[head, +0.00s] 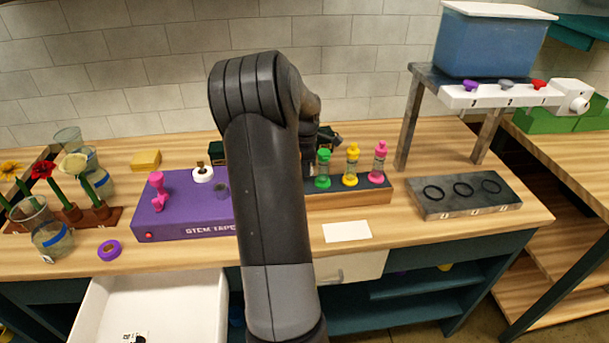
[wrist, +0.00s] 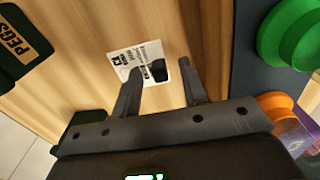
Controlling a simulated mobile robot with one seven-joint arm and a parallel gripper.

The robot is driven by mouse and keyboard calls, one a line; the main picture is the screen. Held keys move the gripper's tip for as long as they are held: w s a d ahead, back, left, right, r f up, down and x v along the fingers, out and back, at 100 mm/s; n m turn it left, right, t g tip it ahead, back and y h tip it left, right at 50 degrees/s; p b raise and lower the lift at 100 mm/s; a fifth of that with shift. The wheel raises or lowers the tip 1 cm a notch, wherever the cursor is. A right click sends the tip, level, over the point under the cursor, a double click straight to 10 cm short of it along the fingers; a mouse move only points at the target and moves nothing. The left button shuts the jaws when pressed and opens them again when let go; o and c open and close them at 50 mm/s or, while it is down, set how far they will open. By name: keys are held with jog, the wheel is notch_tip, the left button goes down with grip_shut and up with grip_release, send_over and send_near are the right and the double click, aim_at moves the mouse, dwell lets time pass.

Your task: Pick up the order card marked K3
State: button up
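A white card (wrist: 138,65) with dark printing lies flat on the wood in the wrist view. Its print is too small and slanted to read as K3. My gripper (wrist: 160,67) is open, its two fingers spread over the card's near part, with nothing held. I cannot tell whether the fingertips touch the card. In the head view my arm hides this spot, and the gripper is mostly hidden behind it. A blank-looking white card (head: 347,231) lies near the counter's front edge; no mark is readable on it.
A dark box labelled PEGS (wrist: 22,45) stands left of the card, and a green-topped dispenser (head: 322,168) stands to the right. A purple stem tape box (head: 180,215) sits left of my arm. A white drawer (head: 185,305) is open below.

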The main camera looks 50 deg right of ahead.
grip_shut()
dwell(0.3)
jog(key=shift+r, duration=0.15)
